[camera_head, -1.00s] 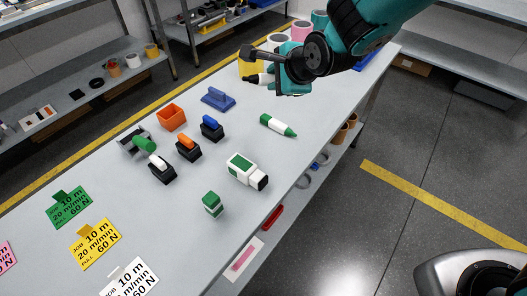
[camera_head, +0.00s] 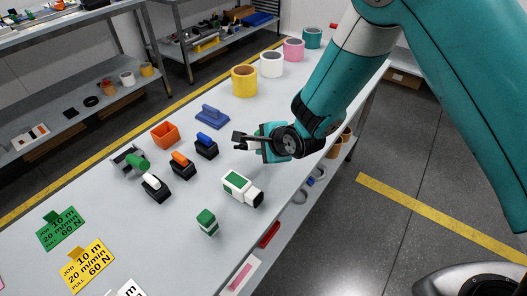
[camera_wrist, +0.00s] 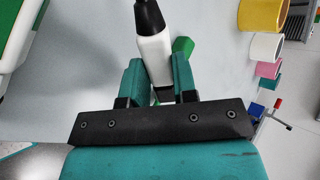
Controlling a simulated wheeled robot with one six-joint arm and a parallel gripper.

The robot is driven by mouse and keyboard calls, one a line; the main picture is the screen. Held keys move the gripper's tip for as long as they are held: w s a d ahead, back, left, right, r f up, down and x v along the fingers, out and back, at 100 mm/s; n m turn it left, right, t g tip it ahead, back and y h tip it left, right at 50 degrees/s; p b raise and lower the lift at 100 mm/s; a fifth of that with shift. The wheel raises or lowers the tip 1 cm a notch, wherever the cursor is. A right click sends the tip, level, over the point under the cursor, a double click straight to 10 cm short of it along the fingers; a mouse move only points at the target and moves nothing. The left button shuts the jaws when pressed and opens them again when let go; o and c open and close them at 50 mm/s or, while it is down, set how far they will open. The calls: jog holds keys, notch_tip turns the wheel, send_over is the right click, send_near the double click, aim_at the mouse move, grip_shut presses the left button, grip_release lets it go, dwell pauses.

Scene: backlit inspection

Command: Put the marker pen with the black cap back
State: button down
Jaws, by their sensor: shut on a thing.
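My gripper (camera_head: 252,140) is over the right side of the table, between the blue-topped black block and the table's right edge. In the wrist view my gripper (camera_wrist: 153,78) is shut on the marker pen with the black cap (camera_wrist: 153,50). The pen's white body is between the teal fingers, and its black cap points away from the gripper. In the head view the pen is hard to make out against the dark gripper parts.
A yellow cup (camera_head: 244,82), white cup (camera_head: 271,65) and pink cup (camera_head: 294,50) stand at the back. A white-and-green box (camera_head: 240,188) and a green-topped block (camera_head: 207,222) are nearer. An orange bin (camera_head: 165,135) and black blocks stand left.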

jog(key=shift+f, duration=1.55)
jog(key=c, duration=0.9)
grip_release()
jog(key=s+d+r+n+g, duration=0.2)
jog(key=s+d+r+n, duration=0.25)
jog(key=s+r, duration=0.35)
jog(key=s+d+r+n+g, duration=0.1)
jog(key=s+d+r+n, duration=0.3)
jog(key=r, duration=0.7)
jog(key=s+d+r+n+g, duration=0.2)
jog(key=s+r+n, duration=0.2)
jog(key=s+n, duration=0.3)
jog(key=s+d+r+n+g+h, duration=0.1)
jog(key=s+d+r+n+g, duration=0.1)
jog(key=s+n, duration=0.4)
notch_tip(320, 180, up, 2)
jog(key=shift+s+d+r+n+g, duration=0.3)
jog(key=shift+s+d, duration=0.3)
jog(key=shift+s, duration=0.55)
